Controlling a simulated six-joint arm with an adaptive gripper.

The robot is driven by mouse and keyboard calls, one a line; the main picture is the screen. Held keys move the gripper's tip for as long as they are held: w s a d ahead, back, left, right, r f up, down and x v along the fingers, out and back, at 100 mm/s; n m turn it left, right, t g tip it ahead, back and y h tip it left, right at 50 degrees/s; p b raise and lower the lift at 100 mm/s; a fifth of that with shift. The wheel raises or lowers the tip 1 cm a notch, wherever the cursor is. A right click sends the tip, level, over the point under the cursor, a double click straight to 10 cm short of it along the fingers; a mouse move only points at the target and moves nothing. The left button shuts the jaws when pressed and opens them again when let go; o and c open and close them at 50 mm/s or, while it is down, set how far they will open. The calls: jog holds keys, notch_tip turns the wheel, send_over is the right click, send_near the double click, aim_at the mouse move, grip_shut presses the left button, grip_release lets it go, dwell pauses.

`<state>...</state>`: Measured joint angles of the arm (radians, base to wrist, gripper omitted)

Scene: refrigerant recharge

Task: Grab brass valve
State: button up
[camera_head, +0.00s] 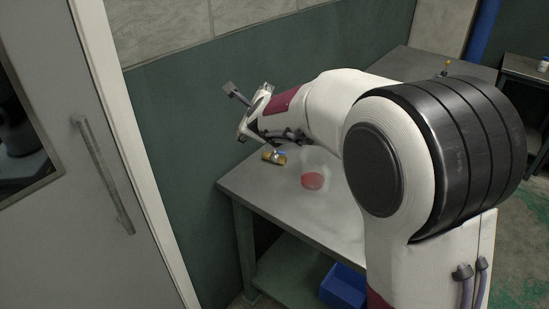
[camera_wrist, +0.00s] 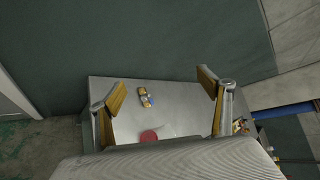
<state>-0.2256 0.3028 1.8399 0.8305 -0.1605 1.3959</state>
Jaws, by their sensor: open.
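The brass valve (camera_head: 274,157) lies on the grey metal table (camera_head: 330,215) near its left end in the head view. My gripper (camera_head: 236,112) is open and empty, above and a little left of the valve in the head view. Its fingers with yellow-brown pads stand wide apart in the wrist view (camera_wrist: 163,82).
A red round thing (camera_head: 312,181) lies on the table near the valve; it also shows in the wrist view (camera_wrist: 149,137). A blue bin (camera_head: 343,286) sits on the lower shelf. A green wall (camera_head: 180,110) stands behind the table, and a grey door (camera_head: 75,200) at the left.

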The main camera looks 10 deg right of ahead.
jog(key=w+d+f+m+h, duration=0.1)
jog(key=w+f+m+h, duration=0.3)
jog(key=w+f+m, duration=0.6)
jog(key=m+g+h, duration=0.2)
jog(key=m+h, duration=0.2)
jog(key=m, duration=0.5)
send_near(273, 159)
jog(key=shift+x, duration=1.05)
jog(key=shift+s+d+f+h, duration=0.15)
jog(key=shift+f+h, duration=0.15)
jog(key=shift+h, duration=0.1)
jog(key=shift+x, duration=1.3)
jog(key=shift+w+a+x, duration=0.15)
jog(key=shift+x, duration=1.15)
jog(key=shift+w+a+x, duration=0.15)
jog(key=shift+w+x, duration=0.05)
jog(key=shift+x, duration=1.1)
jog(key=shift+r, duration=0.2)
